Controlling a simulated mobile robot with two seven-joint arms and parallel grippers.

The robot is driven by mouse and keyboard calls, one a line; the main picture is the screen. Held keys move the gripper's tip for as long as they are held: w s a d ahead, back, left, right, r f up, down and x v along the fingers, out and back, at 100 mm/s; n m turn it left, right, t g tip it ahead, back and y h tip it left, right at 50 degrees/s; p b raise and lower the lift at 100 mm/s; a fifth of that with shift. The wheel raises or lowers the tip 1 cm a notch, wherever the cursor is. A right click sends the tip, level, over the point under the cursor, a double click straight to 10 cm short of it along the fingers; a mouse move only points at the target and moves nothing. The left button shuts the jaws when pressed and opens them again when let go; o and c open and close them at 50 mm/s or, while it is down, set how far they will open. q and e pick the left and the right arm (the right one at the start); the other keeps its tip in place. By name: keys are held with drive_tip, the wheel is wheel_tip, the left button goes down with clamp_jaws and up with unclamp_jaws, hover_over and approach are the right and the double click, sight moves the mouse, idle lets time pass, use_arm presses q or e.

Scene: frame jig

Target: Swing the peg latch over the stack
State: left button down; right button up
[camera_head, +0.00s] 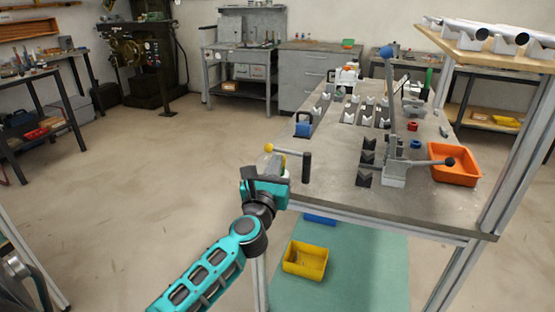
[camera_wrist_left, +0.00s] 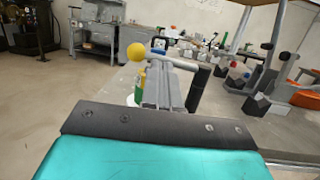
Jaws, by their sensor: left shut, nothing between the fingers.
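A latch-like bar (camera_head: 288,151) with a yellow ball at one end and an upright black cylinder (camera_head: 306,168) at the other stands at the near left edge of the workbench. It also shows in the left wrist view, with the yellow ball (camera_wrist_left: 137,52) left and the black cylinder (camera_wrist_left: 198,88) right. My left gripper (camera_head: 274,173) is shut and empty, just below and left of the bar; contact cannot be told. My right gripper is out of view.
The workbench (camera_head: 330,192) carries several V-blocks, a lever with a blue ball (camera_head: 387,52), another with a black ball (camera_head: 450,162) and an orange bin (camera_head: 453,163). A yellow bin (camera_head: 305,260) sits below. Floor at left is clear.

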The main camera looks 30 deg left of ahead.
use_arm(q)
drive_tip(key=shift+x, duration=0.85)
